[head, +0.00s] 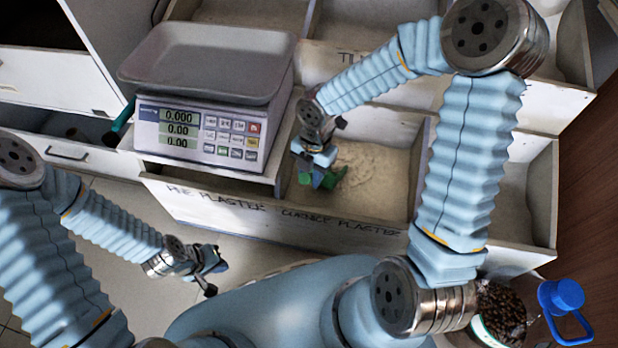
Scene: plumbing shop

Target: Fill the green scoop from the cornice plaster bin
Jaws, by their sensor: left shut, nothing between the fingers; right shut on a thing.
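The green scoop (328,180) is in my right gripper (318,166), down inside the cornice plaster bin (340,232). My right gripper is shut on it. The scoop's lower part meets the pale plaster (372,182) at the left side of the bin; how much is in it cannot be told. The bin's front carries a handwritten cornice plaster label. My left gripper (212,275) is shut and empty, above the floor in front of the bins.
A scale (200,140) with a grey pan stands left of the bin, partly over the bin labelled fine plaster (215,212). Other bins lie behind and to the right (510,195). A blue-topped jug (562,298) and a container of dark brown pieces (500,312) are at the lower right.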

